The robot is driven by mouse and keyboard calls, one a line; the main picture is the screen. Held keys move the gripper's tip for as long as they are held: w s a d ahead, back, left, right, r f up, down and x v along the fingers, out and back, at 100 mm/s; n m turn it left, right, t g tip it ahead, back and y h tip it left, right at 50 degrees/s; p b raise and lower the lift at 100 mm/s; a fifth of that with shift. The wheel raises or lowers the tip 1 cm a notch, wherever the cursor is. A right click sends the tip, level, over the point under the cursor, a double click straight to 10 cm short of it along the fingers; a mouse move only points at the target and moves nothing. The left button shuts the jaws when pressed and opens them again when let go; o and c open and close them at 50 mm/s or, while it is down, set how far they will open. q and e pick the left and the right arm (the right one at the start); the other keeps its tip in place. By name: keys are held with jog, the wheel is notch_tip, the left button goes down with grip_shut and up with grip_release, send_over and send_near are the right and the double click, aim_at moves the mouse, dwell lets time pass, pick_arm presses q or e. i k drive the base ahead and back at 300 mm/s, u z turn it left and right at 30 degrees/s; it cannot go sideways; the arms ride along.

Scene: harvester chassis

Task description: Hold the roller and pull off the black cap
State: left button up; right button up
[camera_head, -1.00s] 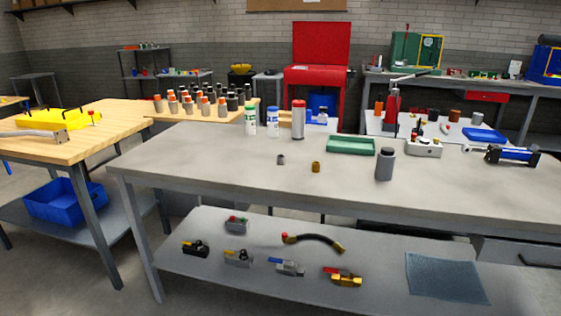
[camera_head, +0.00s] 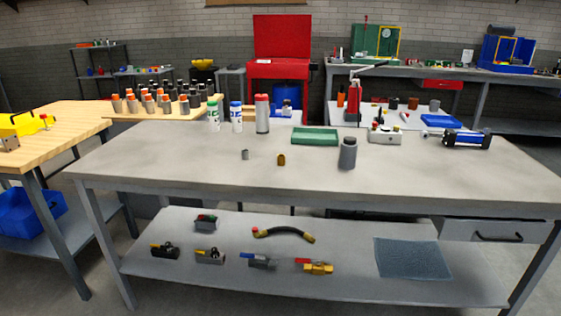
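A grey cylinder (camera_head: 348,155) with a darker, narrower top stands upright on the grey workbench (camera_head: 400,184), right of the middle. It looks like the roller with its black cap, but it is too small to be sure. A small grey ring-like piece (camera_head: 245,154) and a small brass piece (camera_head: 281,160) stand to its left. Neither of my grippers shows in the head view, so nothing is seen touching the cylinder.
A green tray (camera_head: 315,135), a red-topped silver cylinder (camera_head: 262,115) and white bottles (camera_head: 236,117) stand toward the bench's back. A blue-and-black cylinder device (camera_head: 467,138) lies at the back right. The lower shelf (camera_head: 345,257) holds valves and a hose. The bench front is clear.

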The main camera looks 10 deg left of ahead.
aim_at(348, 153)
jog(key=z, duration=0.65)
jog(key=i, duration=0.8)
jog(key=z, duration=0.25)
